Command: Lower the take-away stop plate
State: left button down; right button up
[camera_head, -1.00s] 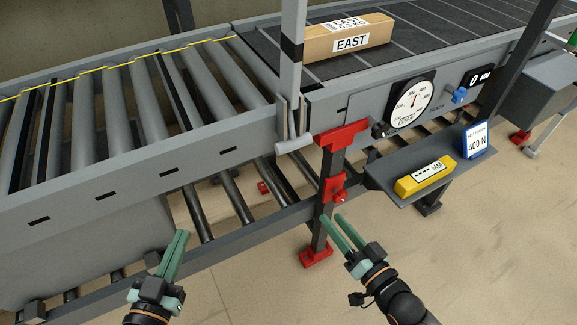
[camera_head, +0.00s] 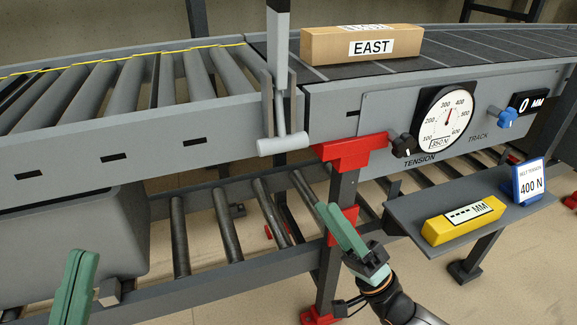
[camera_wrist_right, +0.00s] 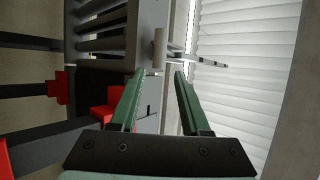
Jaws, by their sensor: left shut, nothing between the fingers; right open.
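The take-away stop plate is not clearly told apart. An upright grey post (camera_head: 279,60) with a black band stands where the rollers meet the belt. A grey lever with a crosswise cylindrical handle (camera_head: 283,144) hangs at its foot; what looks like the same handle (camera_wrist_right: 158,46) shows ahead of the fingers in the right wrist view. My right gripper (camera_head: 328,212) is open and empty, below and right of the handle and apart from it; its two fingers (camera_wrist_right: 158,82) are spread in the wrist view. My left gripper (camera_head: 83,258) is shut and empty at lower left.
A red bracket (camera_head: 349,149) on a dark leg stands beside the handle. A gauge (camera_head: 445,118), knobs and a shelf (camera_head: 450,213) with a yellow block (camera_head: 463,220) and blue sign (camera_head: 528,182) are at right. An EAST box (camera_head: 362,45) sits on the belt.

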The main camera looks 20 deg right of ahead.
jog(key=b+x, duration=0.1)
jog(key=x, duration=1.1)
jog(key=shift+c, duration=0.2)
grip_shut()
dwell(0.9)
